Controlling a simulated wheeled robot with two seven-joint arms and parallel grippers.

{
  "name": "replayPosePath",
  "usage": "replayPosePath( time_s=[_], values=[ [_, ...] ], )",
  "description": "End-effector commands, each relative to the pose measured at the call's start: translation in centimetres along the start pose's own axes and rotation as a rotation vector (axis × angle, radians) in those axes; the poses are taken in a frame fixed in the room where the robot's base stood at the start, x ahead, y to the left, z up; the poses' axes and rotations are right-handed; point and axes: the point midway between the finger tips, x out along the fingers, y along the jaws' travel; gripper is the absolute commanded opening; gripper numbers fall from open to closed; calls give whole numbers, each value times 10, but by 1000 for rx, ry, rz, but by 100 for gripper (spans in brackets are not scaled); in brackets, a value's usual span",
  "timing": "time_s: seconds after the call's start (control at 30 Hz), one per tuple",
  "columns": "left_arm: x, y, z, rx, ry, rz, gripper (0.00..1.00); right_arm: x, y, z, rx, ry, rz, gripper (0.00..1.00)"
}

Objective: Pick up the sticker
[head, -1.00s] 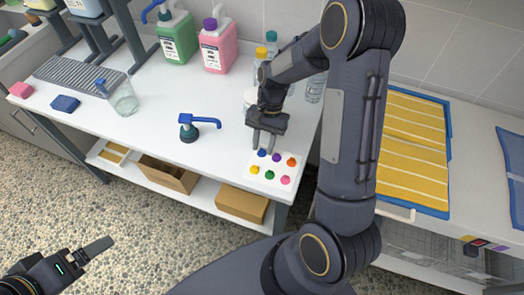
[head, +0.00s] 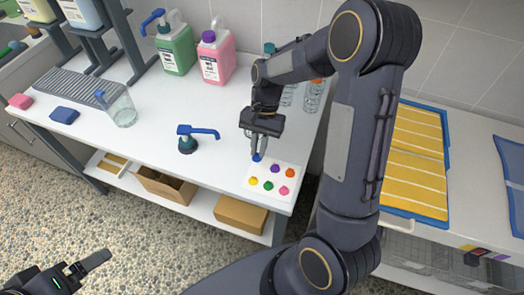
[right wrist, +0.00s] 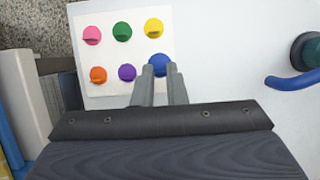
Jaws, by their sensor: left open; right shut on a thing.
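A white sheet (head: 281,170) with several coloured round stickers lies near the front right corner of the white table. It shows purple, orange, yellow, green and pink stickers. My right gripper (head: 257,156) is shut on the blue sticker (head: 257,157) at the sheet's back left corner. In the right wrist view the blue sticker (right wrist: 157,66) is between the fingertips (right wrist: 160,75), partly hidden by them. My left gripper (head: 92,268) is open and empty, low at the left, away from the table.
A blue pump head (head: 188,142) stands on the table left of the sheet. A glass jar (head: 122,109), green bottle (head: 175,48) and pink bottle (head: 214,58) stand farther back. Yellow towels (head: 418,160) lie in a blue tray at the right.

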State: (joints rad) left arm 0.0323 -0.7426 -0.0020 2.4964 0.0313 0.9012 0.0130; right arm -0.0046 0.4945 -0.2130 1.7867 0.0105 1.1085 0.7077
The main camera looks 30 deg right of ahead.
Motion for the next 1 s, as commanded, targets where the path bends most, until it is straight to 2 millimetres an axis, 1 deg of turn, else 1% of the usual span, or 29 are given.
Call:
replayPosePath(
  time_s=[0.03, 0.17, 0.3, 0.4, 0.5, 0.7, 1.0],
  values=[
    [0, 0, 0, 0, 0, 0, 88, -8, -6, 13, -8, 4, -3, 3],
    [0, 0, 0, 0, 0, 0, 88, -29, -18, 47, -10, 4, -4, 3],
    [3, -1, 1, 0, 0, 0, 88, -31, -35, 82, -9, 1, 1, 3],
    [4, -2, 2, 0, 0, 0, 88, -32, -45, 102, -7, 1, 1, 3],
    [4, -2, 2, 0, 0, 0, 88, -34, -52, 118, -6, 1, 0, 3],
    [2, -1, 1, 0, 0, 0, 88, -38, -60, 134, -1, 0, -1, 3],
    [-13, 6, -6, 0, 0, 0, 88, -54, -62, 143, 0, 0, 0, 3]
  ],
)
